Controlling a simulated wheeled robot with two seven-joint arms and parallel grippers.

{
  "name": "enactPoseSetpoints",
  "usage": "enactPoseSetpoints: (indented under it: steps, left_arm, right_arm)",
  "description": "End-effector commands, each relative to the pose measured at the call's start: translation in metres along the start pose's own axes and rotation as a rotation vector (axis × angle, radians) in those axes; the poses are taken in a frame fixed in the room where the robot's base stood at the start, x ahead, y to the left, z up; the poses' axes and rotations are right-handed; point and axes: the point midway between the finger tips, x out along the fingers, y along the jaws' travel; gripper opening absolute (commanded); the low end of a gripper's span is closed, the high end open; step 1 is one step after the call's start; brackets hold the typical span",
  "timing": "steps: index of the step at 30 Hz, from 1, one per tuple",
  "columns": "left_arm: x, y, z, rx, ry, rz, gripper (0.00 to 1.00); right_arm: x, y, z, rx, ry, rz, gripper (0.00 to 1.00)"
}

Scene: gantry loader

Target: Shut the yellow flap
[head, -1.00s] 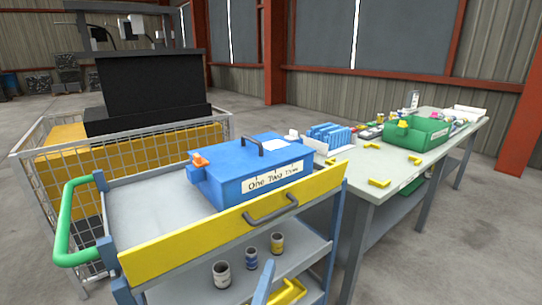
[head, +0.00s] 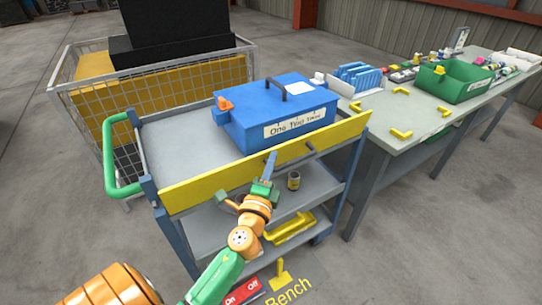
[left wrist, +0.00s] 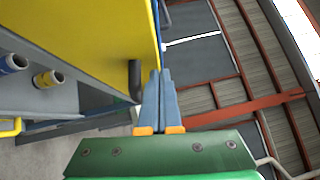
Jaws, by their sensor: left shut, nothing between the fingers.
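The yellow flap (head: 215,182) runs along the front top edge of the trolley and looks raised, though I cannot tell whether it is fully shut. Its grey bar handle (head: 297,152) is on its outer face. In the left wrist view the flap (left wrist: 90,30) fills the upper left, with the dark handle (left wrist: 135,80) close beside the fingertips. My left gripper (head: 270,160) is shut and empty, fingers pointing up in front of the flap, left of the handle; its fingers also show in the left wrist view (left wrist: 160,80). Contact with the flap is unclear. My right gripper is out of view.
A blue box (head: 275,112) stands on the trolley top (head: 175,150). A can (head: 294,181) and a yellow handle-shaped piece (head: 292,230) are on the lower shelves. A workbench (head: 385,140) stands to the right, a mesh cage (head: 85,85) behind. The floor at front right is clear.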

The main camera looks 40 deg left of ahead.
Motion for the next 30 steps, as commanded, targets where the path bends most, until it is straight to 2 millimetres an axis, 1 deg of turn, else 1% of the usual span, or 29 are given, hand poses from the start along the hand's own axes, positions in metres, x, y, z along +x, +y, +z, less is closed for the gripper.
enactPoseSetpoints:
  steps: [11, 15, 17, 20, 30]
  left_arm:
    - [0.002, -0.001, 0.002, -0.003, 0.001, 0.002, 0.0]
    - [0.008, -0.011, 0.008, -0.047, 0.001, 0.047, 0.0]
    - [0.011, -0.011, 0.012, -0.067, 0.0, 0.067, 0.0]
    - [0.017, -0.005, 0.017, -0.071, 0.001, 0.07, 0.0]
    - [0.017, -0.004, 0.017, -0.072, 0.001, 0.07, 0.0]
  right_arm:
    - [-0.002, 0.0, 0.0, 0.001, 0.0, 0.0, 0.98]
    - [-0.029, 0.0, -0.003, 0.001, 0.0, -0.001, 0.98]
    - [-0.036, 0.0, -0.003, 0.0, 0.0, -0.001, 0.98]
    - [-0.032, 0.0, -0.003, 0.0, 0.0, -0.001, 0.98]
    - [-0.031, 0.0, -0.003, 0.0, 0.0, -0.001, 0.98]
